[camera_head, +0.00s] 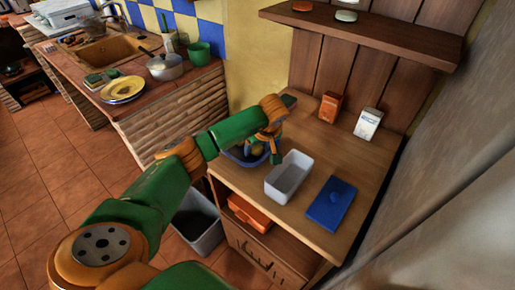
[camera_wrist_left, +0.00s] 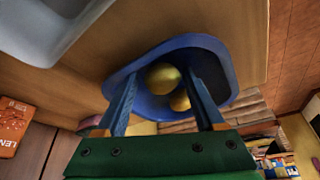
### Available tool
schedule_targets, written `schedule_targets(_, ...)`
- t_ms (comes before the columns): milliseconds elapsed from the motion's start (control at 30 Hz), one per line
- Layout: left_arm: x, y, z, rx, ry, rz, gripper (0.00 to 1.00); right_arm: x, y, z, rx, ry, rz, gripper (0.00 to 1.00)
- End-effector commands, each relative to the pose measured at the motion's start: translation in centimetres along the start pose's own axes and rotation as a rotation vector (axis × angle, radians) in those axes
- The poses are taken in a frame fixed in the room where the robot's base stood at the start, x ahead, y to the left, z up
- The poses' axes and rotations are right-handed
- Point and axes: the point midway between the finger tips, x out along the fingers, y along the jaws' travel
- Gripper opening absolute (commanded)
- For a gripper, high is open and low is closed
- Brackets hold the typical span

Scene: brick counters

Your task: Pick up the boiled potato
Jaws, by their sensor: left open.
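Two round yellowish potatoes lie in a blue bowl (camera_wrist_left: 222,58); the larger potato (camera_wrist_left: 162,78) is near the middle, and the smaller-looking one (camera_wrist_left: 180,100) is partly hidden by a finger. In the head view the bowl (camera_head: 234,156) stands on the wooden cabinet top, and one potato (camera_head: 257,149) shows behind my gripper. My left gripper (camera_head: 271,151) points down over the bowl. In the left wrist view its two blue fingers (camera_wrist_left: 160,80) are apart, one on each side of the larger potato. Whether they touch it I cannot tell. My right gripper is not in view.
An orange box (camera_head: 330,106) and a white box (camera_head: 368,123) stand at the back under a wooden shelf (camera_head: 365,34). A grey bin (camera_head: 200,222) is on the floor.

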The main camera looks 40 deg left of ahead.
Motion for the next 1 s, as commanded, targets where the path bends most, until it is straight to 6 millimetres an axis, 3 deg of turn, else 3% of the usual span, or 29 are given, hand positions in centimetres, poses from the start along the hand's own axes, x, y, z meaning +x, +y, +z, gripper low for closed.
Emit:
schedule_targets(33, 0.0, 0.0, 0.0, 0.000, 0.000, 0.000, 0.62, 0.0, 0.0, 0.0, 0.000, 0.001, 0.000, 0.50)
schedule_targets(267, 0.0, 0.0, 0.0, -0.001, 0.000, 0.000, 0.01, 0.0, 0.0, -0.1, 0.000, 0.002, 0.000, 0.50)
schedule_targets(567, -0.5, 0.1, -0.3, -0.002, 0.002, 0.002, 0.00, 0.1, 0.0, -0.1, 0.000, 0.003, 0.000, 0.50)
schedule_targets(733, -3.2, -0.1, -1.5, -0.003, 0.004, 0.004, 0.00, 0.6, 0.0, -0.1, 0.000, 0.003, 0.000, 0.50)
schedule_targets(933, -7.9, -5.0, -3.8, -0.007, 0.008, 0.004, 0.00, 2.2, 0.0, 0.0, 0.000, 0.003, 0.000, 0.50)
schedule_targets(1000, -8.6, -7.4, -4.2, -0.006, 0.007, 0.000, 0.00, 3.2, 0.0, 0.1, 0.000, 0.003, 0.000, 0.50)
